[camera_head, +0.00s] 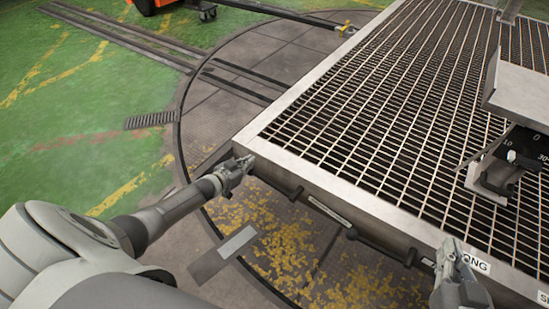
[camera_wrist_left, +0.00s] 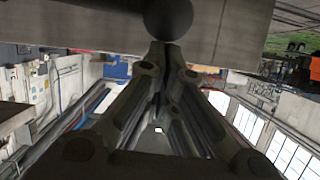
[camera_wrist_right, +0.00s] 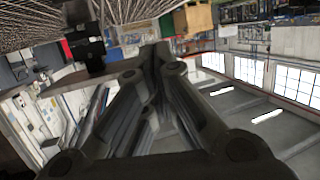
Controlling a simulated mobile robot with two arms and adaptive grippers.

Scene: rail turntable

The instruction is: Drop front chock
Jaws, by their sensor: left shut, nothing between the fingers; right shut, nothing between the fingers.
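No chock can be picked out with certainty in these views. My left gripper (camera_head: 238,168) is shut and empty beside the near left corner of the grated platform (camera_head: 300,170). In the left wrist view, its fingertips (camera_wrist_left: 165,50) meet just below a dark round part (camera_wrist_left: 168,16) in front of the platform's side; I cannot tell whether they touch it. My right gripper (camera_head: 455,260) is shut and empty at the platform's near edge, close to a label (camera_head: 474,263). Its closed fingertips also show in the right wrist view (camera_wrist_right: 156,55).
Dark bars (camera_head: 375,243) run along the platform's near side. A box with a numbered scale (camera_head: 522,145) stands above the grating at right. Rails (camera_head: 130,38) cross the green floor (camera_head: 75,110) toward the turntable. An orange machine (camera_head: 155,5) is at the back.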

